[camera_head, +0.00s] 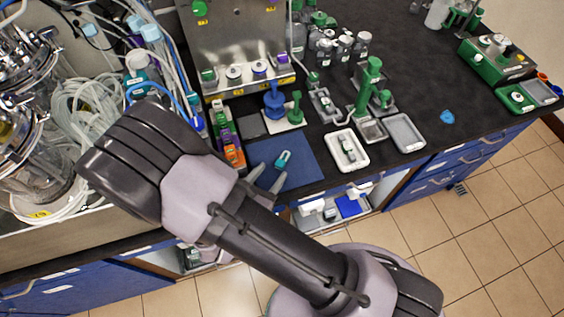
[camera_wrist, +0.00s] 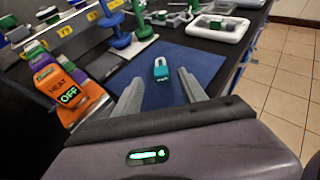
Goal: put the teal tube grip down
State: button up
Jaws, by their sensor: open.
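The teal tube grip (camera_head: 283,159) lies on the blue mat (camera_head: 306,166) on the black bench. In the wrist view the teal tube grip (camera_wrist: 161,69) shows on the blue mat (camera_wrist: 205,66), beyond the fingertips and between their lines. My gripper (camera_head: 268,177) is open and empty at the mat's near left side. The wrist view shows its two grey fingers (camera_wrist: 160,84) spread apart, with a gap between them and the grip. Nothing is held. My arm hides part of the bench's front edge.
Orange, purple and green switch blocks (camera_wrist: 70,92) stand left of the mat. A blue stand (camera_head: 274,101) and a green stand (camera_head: 296,108) are behind it. A white tray (camera_head: 336,138) with an item lies to its right. The mat around the grip is clear.

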aim_at(280, 164)
jog(key=b+x, duration=0.1)
jog(key=x, duration=0.4)
jog(key=shift+w+f+b, duration=0.1)
jog(key=shift+f+b, duration=0.1)
jog(key=shift+b, duration=0.15)
jog(key=shift+r, duration=0.1)
grip_shut()
